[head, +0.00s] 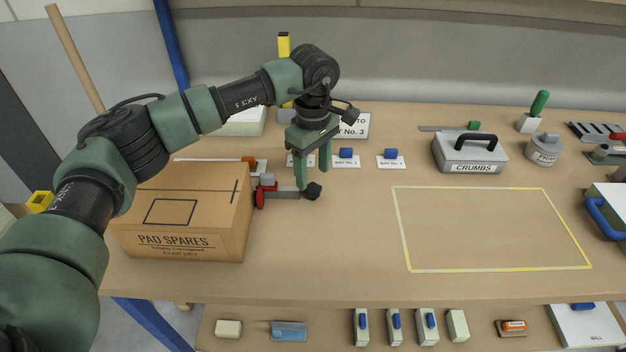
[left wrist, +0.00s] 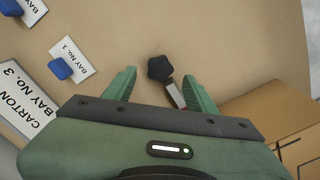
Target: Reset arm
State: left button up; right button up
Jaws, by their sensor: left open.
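My left arm comes in from the left over the bench. My left gripper (head: 313,178) points down, open, with nothing seen held between its fingers. Just below and beside its fingertips lies a clamp-like tool (head: 285,194) with a red end, a grey bar and a black knob. In the left wrist view the open fingers (left wrist: 160,84) show, with the black knob (left wrist: 160,67) just past the tips and part of the bar between the fingers. I cannot tell how far above the tool the fingers are. My right gripper is not in view.
A PAD SPARES carton (head: 185,212) stands left of the tool. Blue-knobbed bay cards (head: 346,162) lie behind. A CRUMBS box (head: 469,153) and grey canister (head: 543,148) stand at the back right. The yellow-taped rectangle (head: 490,229) is bare. A lower shelf (head: 262,314) holds several small items.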

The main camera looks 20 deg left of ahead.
pick_arm(q)
jog(key=shift+r, duration=0.65)
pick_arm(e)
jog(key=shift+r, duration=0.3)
